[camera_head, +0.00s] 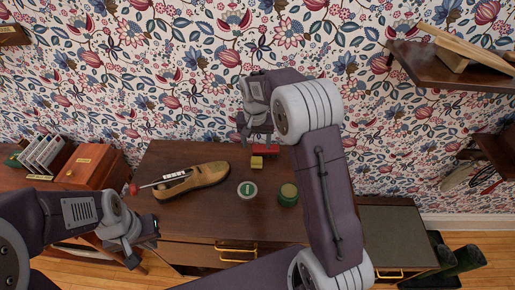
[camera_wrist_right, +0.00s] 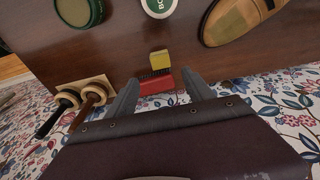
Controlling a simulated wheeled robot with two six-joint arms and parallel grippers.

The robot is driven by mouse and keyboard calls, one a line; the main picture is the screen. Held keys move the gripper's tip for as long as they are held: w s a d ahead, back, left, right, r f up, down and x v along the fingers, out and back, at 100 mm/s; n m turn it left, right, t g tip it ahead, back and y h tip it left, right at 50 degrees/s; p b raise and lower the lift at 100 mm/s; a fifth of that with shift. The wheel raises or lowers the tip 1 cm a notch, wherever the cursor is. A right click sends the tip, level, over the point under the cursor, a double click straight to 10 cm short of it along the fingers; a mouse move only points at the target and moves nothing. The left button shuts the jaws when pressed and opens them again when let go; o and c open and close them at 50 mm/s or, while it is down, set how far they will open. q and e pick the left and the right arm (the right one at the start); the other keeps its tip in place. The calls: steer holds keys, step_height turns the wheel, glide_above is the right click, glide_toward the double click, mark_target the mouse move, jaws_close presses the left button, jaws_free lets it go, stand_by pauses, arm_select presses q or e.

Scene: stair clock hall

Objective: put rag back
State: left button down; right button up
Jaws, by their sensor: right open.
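I cannot make out a rag for certain in either view. My right gripper (camera_head: 256,138) is open and empty above the back of the dark wooden table (camera_head: 215,222). In the right wrist view its two fingers (camera_wrist_right: 160,95) stand on either side of a red block (camera_wrist_right: 156,85) with dark bristles. A small yellow block (camera_wrist_right: 160,60) sits beside the red one; the yellow block (camera_head: 257,162) and red block (camera_head: 265,149) also show in the head view. My left gripper (camera_head: 143,246) is low at the left; its jaw opening is unclear.
A brown shoe (camera_head: 205,177) with a long tool across it stands on the table's left. A white-lidded tin (camera_head: 247,189) and a green tin (camera_head: 288,195) stand right of it. A wooden box (camera_head: 92,166) is further left; a shelf (camera_head: 445,72) hangs at upper right.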

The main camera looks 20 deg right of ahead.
steer(key=s+f+n, duration=0.1)
steer(key=s+n, duration=0.1)
steer(key=s, duration=0.9)
steer(key=s+a+f+n, duration=0.1)
steer(key=s+n, duration=0.1)
steer(key=s, duration=0.9)
steer(key=shift+s+a+f+y, duration=0.15)
steer(key=shift+a+f+y, duration=0.15)
steer(key=shift+f+y, duration=0.1)
